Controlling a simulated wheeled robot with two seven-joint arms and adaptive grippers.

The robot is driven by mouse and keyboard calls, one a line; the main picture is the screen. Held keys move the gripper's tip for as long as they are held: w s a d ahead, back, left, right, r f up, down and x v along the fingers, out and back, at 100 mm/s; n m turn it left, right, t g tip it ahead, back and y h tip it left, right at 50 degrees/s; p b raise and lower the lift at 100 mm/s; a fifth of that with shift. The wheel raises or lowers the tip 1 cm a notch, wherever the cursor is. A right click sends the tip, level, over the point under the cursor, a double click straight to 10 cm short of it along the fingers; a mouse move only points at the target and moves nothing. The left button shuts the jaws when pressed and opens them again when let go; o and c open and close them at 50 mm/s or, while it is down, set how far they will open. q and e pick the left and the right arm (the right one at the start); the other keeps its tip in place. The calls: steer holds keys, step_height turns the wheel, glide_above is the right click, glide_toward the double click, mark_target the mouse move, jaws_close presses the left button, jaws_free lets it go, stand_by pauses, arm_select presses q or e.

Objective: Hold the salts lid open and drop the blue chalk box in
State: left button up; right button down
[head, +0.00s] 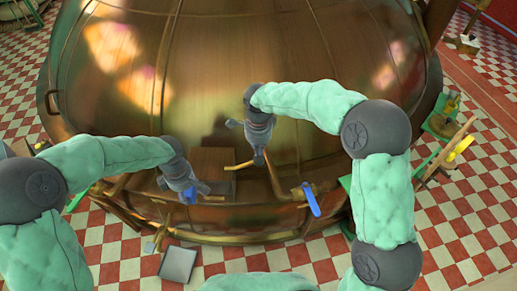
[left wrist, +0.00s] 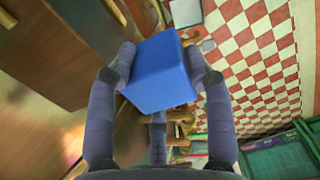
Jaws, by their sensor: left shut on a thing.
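The blue chalk box (left wrist: 160,72) is between the fingers of my left gripper (left wrist: 165,78) in the left wrist view. In the head view the box (head: 190,196) shows as a small blue patch, largely covered by my left gripper (head: 192,188), in front of the kettle's lower left side. A dark brown rectangular panel (head: 213,160) on the kettle front lies between my grippers; it looks like the salts lid, but how far it is open is unclear. A yellow bar (head: 238,167) sits at its right edge. My right gripper (head: 262,158) is just right of this bar; its fingers are too small to read.
The large copper kettle (head: 300,60) fills the back. A pipe with a blue lever (head: 311,199) sticks out at its lower right. A grey tray (head: 178,264) is on the red and white checkered floor at front left. A wooden stand (head: 445,150) is at right.

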steer(key=shift+f, duration=0.15)
stand_by(0.5)
steer(key=shift+f, duration=0.75)
steer(key=shift+f, duration=0.2)
